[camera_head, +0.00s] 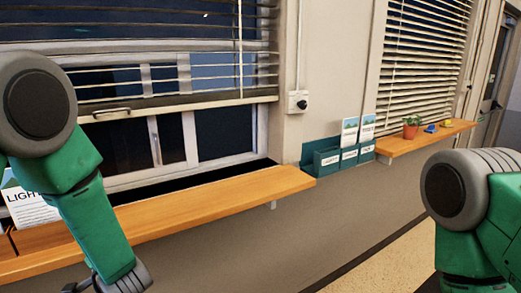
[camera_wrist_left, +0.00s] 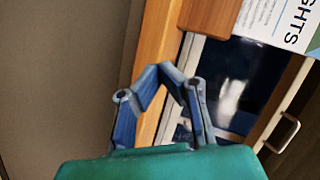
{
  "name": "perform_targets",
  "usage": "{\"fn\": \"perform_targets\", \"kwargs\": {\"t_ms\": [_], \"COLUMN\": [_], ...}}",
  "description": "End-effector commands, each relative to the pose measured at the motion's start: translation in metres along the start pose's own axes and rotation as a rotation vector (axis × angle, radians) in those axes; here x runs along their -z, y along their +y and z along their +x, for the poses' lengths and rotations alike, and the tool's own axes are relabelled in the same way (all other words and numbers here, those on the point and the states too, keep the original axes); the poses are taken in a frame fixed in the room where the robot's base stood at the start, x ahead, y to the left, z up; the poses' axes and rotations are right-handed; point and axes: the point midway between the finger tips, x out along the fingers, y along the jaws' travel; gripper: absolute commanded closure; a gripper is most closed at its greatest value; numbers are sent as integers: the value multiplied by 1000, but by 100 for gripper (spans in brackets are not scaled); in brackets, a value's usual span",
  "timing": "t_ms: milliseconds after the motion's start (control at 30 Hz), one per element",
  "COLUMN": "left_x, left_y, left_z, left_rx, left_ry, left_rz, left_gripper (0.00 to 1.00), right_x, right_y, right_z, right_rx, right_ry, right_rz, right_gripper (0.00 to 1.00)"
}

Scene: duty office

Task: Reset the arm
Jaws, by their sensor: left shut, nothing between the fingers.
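My left arm (camera_head: 85,205) comes in from the left and hangs down in front of the wooden counter (camera_head: 215,196). Its gripper is mostly cut off by the bottom edge of the head view. In the left wrist view my left gripper (camera_wrist_left: 160,70) is shut, its two fingers meeting in a peak with nothing held. The wooden ledge and the window lie behind the fingers. My right arm (camera_head: 470,205) shows at the right edge of the head view. Its gripper is out of view.
A "LIGHTS" leaflet (camera_head: 30,205) stands in a wooden holder at the left of the counter. A teal brochure rack (camera_head: 328,160) hangs on the wall. A second shelf (camera_head: 425,138) bears a potted plant (camera_head: 411,128) and small blue and yellow items. Blinds and windows line the wall.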

Motion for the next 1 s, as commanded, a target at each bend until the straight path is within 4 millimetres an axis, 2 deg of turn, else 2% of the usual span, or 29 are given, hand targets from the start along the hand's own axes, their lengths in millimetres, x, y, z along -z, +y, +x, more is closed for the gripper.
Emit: {"fn": "perform_targets", "kwargs": {"t_ms": [33,167,300,400,500,600,700,833,1000], "left_x": [-18,-66,-132,-184,-234,-274,-302,-318,-320], "left_y": [32,109,185,228,258,275,282,283,283], "left_z": [0,-16,-53,-88,-127,-162,-188,-206,-208], "left_rx": [-67,-289,-556,-736,-886,-993,-1058,-1094,-1099], "left_ry": [17,39,-26,-130,-264,-395,-498,-567,-578], "left_rz": [-10,-74,-146,-192,-226,-247,-258,-264,-268], "left_gripper": [100,100,100,100,100,100,100,100,100], "right_x": [-1,-2,-3,-3,-4,-4,-4,-5,-4], "right_y": [0,0,0,0,0,-1,-1,-1,-1], "right_z": [11,29,48,60,71,80,85,87,86], "right_rx": [0,0,0,0,0,0,0,0,0], "right_ry": [0,0,0,0,0,0,0,0,0], "right_rz": [0,0,0,0,0,0,0,0,0], "right_gripper": [60,60,60,60,60,60,60,60,60]}}
